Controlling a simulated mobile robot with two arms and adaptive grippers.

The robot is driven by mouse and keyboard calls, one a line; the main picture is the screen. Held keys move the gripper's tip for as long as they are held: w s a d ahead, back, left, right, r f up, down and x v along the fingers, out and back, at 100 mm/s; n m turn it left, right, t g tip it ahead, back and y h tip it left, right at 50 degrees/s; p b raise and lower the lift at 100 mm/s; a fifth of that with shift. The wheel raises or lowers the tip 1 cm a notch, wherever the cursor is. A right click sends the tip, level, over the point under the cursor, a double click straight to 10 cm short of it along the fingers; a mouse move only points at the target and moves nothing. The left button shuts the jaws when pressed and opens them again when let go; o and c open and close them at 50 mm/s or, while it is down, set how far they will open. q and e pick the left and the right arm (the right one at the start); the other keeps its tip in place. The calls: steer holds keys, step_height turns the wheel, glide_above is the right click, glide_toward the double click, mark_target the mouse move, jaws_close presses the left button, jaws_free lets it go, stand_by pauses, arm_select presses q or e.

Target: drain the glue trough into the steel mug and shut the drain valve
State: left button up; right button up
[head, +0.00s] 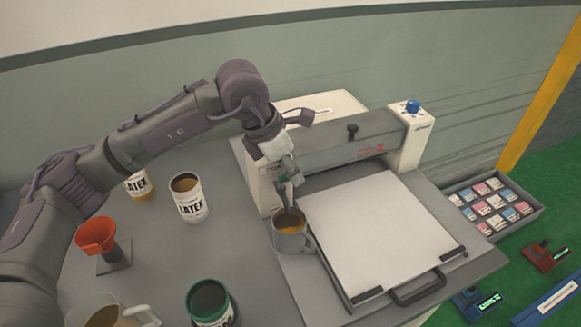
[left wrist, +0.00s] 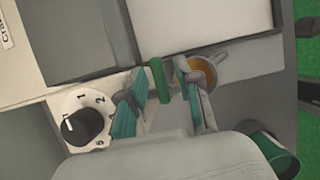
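The grey steel mug (head: 291,241) stands upright at the machine's left front corner, with amber glue in it. In the left wrist view the mug (left wrist: 222,60) is partly hidden behind one finger. A green handle (left wrist: 157,80), which looks like the drain valve's lever, stands between the teal fingertips of my left gripper (left wrist: 160,92). The fingers are apart, with a visible gap on the handle's left. In the head view my left gripper (head: 285,190) is just above and behind the mug. The glue trough's inside is hidden. My right gripper is out of view.
The gluing machine (head: 335,150) has a white sheet (head: 385,225) on its bed and a numbered dial (left wrist: 85,118). Latex cans (head: 188,198), an orange funnel (head: 97,235), a green-rimmed can (head: 209,302) and a beige mug (head: 118,315) stand left. A booklet tray (head: 530,220) lies right.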

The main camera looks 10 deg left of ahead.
arm_select(q)
steer(key=shift+w+a, duration=0.1)
steer(key=v, duration=0.8)
stand_by(0.5)
